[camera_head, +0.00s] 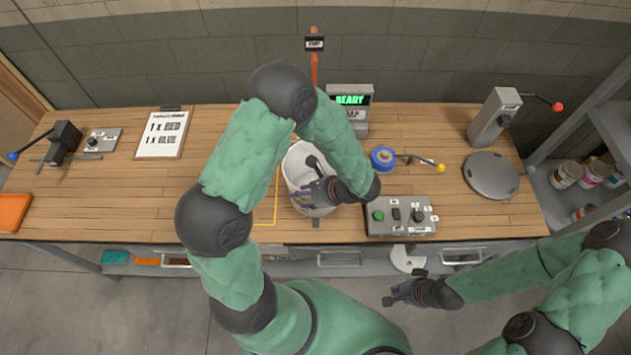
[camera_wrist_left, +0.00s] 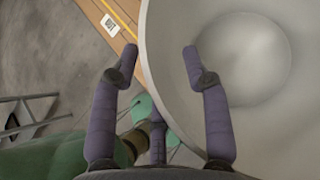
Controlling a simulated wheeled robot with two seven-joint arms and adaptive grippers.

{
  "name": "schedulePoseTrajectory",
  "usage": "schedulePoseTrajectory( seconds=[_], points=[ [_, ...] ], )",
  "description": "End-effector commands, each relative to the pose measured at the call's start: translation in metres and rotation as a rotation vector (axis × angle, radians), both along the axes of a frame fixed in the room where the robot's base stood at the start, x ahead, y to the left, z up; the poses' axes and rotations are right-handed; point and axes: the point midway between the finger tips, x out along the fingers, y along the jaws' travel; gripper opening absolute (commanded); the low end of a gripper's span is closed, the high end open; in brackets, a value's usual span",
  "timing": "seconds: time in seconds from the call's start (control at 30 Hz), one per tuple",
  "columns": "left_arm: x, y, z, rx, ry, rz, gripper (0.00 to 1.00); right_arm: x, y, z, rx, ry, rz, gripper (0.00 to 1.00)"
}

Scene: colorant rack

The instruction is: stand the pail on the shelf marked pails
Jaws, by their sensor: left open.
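The pail (camera_head: 298,163) is a white, open-topped bucket standing on the wooden bench, and it looks empty inside. My left gripper (camera_head: 318,183) is at the pail's near side, its jaws apart. In the left wrist view, my left gripper's fingers (camera_wrist_left: 160,52) straddle the rim of the pail (camera_wrist_left: 240,60): one finger is outside the wall, the other over the inside. Whether they touch the wall I cannot tell. My right gripper (camera_head: 402,289) is open and empty in front of the bench. I cannot make out a shelf marked pails.
A grey button box (camera_head: 400,218) and a blue round item (camera_head: 382,158) stand right of the pail. A grey rack (camera_head: 590,125) with several jars is at the right edge. A yellow outline (camera_head: 265,222) marks the bench.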

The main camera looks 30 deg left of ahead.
Motion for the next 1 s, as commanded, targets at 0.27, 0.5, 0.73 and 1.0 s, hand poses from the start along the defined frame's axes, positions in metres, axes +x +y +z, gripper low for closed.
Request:
schedulePoseTrajectory(
  seconds=[0.27,0.5,0.73,1.0],
  points=[
    [0.0,0.0,0.0,0.0,0.0,0.0,0.16,0.0,0.0,0.0,0.0,0.0,0.0,0.0],
    [0.0,0.0,0.0,0.0,0.001,0.001,0.0,0.0,0.0,0.0,0.0,0.0,0.0,0.0],
    [0.0,0.0,0.0,0.0,0.002,0.001,0.0,0.0,0.0,0.0,0.0,0.0,0.0,0.0],
    [0.0,0.0,0.016,0.0,-0.001,0.001,0.0,0.0,0.0,0.001,0.0,0.0,0.0,0.0]
  ],
)
